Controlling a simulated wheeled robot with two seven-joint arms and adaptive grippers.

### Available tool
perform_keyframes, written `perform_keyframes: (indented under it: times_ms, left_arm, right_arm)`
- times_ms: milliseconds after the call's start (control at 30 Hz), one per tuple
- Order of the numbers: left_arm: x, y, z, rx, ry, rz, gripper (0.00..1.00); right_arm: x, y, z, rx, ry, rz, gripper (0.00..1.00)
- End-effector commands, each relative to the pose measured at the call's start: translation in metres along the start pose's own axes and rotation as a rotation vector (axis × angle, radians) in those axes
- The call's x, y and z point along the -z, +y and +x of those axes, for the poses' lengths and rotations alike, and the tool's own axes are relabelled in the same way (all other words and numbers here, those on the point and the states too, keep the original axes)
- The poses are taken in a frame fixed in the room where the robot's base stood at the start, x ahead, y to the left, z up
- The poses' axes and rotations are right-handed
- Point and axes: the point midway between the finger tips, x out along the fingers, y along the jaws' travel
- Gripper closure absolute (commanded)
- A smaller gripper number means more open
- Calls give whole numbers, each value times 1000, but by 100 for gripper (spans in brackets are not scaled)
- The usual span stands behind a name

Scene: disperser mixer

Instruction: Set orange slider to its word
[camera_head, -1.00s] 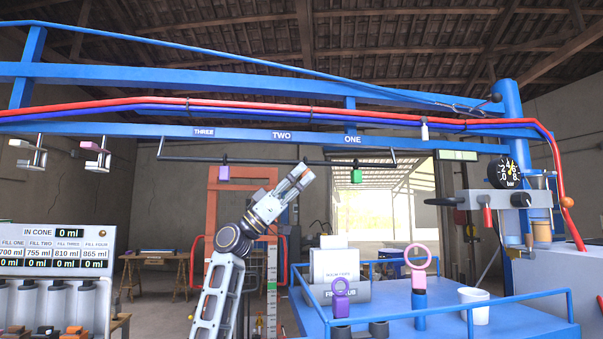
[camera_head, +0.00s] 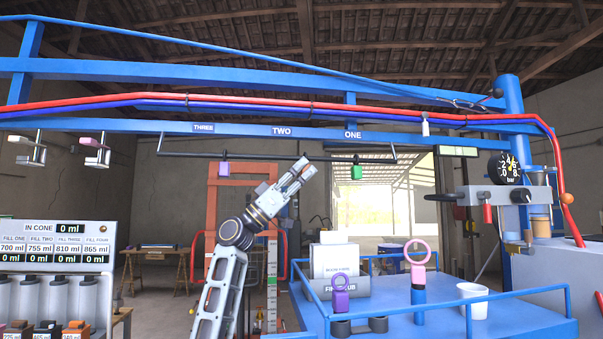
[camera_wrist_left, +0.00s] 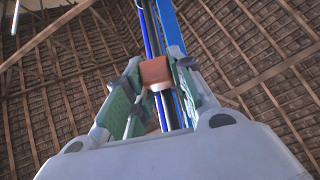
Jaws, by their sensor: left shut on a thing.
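A dark rail (camera_head: 255,157) hangs under the blue beam, below the word plates THREE (camera_head: 204,128), TWO (camera_head: 281,131) and ONE (camera_head: 353,135). My left gripper (camera_head: 303,166) reaches up to the rail between TWO and ONE. In the left wrist view it is shut on the orange slider (camera_wrist_left: 155,71), which sits between the fingertips (camera_wrist_left: 156,80). A purple slider (camera_head: 224,169) hangs below and right of THREE, and a green slider (camera_head: 356,172) hangs below ONE. My right gripper is out of view.
A blue railed platform (camera_head: 450,312) stands at lower right with a purple ring piece (camera_head: 340,295), a pink ring piece (camera_head: 418,255) and a white cup (camera_head: 472,298). A fill panel (camera_head: 60,245) is at left. A red hose (camera_head: 300,108) runs along the beam.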

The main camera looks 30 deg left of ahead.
Motion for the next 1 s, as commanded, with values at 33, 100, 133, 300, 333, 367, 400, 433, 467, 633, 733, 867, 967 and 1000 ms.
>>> perform_keyframes:
  times_ms: [33,100,133,300,333,367,400,433,467,633,733,867,967,1000]
  left_arm:
    - [0,0,0,0,0,0,100]
    - [0,0,-1,1,0,0,100]
    - [1,0,-1,0,1,1,100]
    - [6,0,-7,0,2,1,100]
    - [7,0,-8,-1,2,1,100]
    - [9,0,-10,-1,2,2,100]
    - [11,0,-12,0,3,3,100]
    - [12,0,-14,0,3,3,100]
    - [14,0,-15,0,3,3,100]
    - [23,0,-24,0,3,3,100]
    - [29,0,-30,1,4,2,100]
    - [36,0,-38,1,3,3,100]
    - [41,0,-42,1,3,2,100]
    - [42,0,-42,1,3,2,100]
  right_arm:
    - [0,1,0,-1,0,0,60]
    - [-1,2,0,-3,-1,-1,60]
    - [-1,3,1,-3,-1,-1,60]
    - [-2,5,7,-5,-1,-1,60]
    - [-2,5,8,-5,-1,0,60]
    - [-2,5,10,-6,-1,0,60]
    - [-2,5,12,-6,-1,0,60]
    - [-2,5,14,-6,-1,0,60]
    - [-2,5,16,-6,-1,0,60]
    - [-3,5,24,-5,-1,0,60]
    - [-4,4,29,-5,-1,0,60]
    - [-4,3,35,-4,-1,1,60]
    - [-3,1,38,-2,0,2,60]
    - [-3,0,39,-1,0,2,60]
